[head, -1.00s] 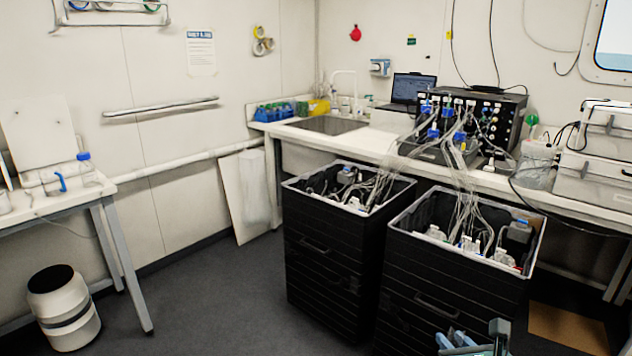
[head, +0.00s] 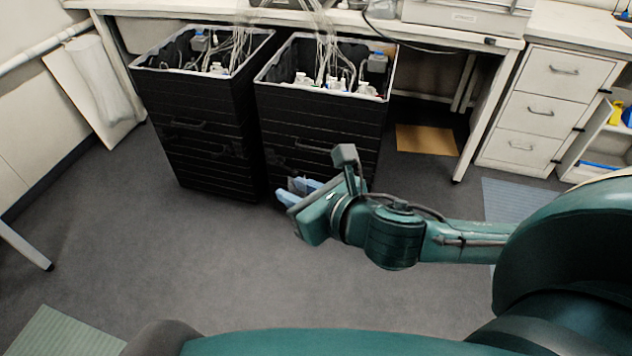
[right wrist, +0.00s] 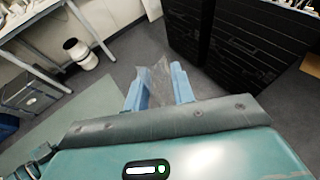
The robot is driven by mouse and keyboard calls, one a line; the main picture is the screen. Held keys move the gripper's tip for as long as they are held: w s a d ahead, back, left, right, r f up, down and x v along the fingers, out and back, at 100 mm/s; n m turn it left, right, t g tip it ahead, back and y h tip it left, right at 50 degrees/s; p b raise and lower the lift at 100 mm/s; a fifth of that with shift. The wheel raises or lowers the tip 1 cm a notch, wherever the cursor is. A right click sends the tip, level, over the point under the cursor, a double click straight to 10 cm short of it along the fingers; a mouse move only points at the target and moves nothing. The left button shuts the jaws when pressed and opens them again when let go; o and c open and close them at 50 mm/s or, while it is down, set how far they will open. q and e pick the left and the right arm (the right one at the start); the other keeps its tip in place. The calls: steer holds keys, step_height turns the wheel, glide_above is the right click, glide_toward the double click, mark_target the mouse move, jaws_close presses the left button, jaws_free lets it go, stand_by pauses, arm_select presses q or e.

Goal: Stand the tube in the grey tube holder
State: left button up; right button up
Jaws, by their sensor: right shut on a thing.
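My right gripper (head: 291,190) reaches in from the right in the head view, over the floor in front of the black crates. Its light blue fingers also show in the right wrist view (right wrist: 158,82), spread a little around a clear, greyish see-through thing, which I take to be the tube (right wrist: 154,88). The tube's outline is faint and its exact tilt is hard to tell. I cannot make out the grey tube holder in either view now. My left gripper is not in view.
Two tall black crates, one at left (head: 205,120) and one at right (head: 325,125), hold tubing and bottles. A white bench (head: 480,38) runs behind them. White drawers (head: 535,105) stand at the right. The grey floor (head: 200,260) in front is clear.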

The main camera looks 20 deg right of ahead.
steer(key=w+a+r+n+g+y, duration=0.1)
steer(key=a+n+g+y, duration=0.2)
steer(key=a, duration=0.3)
steer(key=w+a+r+n+g+y, duration=0.2)
steer(key=a+n+g+y, duration=0.1)
steer(key=a+n+y, duration=0.2)
steer(key=shift+a+r+n+g, duration=0.25)
steer(key=shift+a+n+g, duration=0.15)
steer(key=shift+a+n, duration=0.4)
